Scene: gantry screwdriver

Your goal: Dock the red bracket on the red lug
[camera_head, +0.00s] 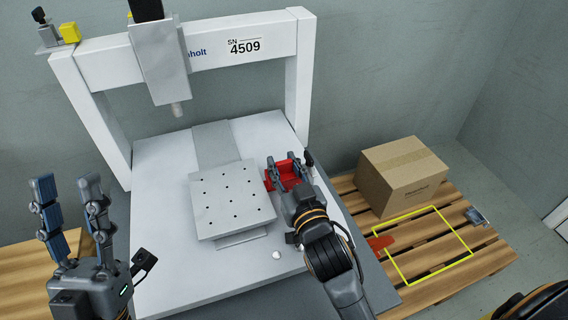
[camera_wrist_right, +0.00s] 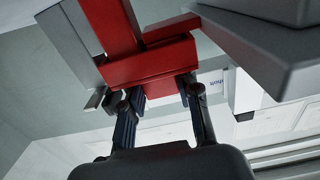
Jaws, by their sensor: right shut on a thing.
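A red bracket (camera_head: 284,172) is between the fingers of my right gripper (camera_head: 290,166), at the right side of the machine's white table, beside the perforated plate. In the right wrist view the fingers (camera_wrist_right: 160,100) are shut on a red block (camera_wrist_right: 150,66). A slanting red bar (camera_wrist_right: 108,22) rises from it; I cannot tell whether the bar is part of the bracket or of the lug. A flat red piece (camera_head: 380,243) shows by the table's right edge; I cannot tell whether it is the lug. My left gripper (camera_head: 67,185) is open and empty at the left.
The perforated grey plate (camera_head: 231,200) stands mid-table under the gantry's spindle (camera_head: 178,108). A cardboard box (camera_head: 400,178) sits on the wooden pallet (camera_head: 490,252) to the right, behind a yellow outlined area (camera_head: 420,245). A small silver part (camera_head: 477,217) lies near the pallet's right edge.

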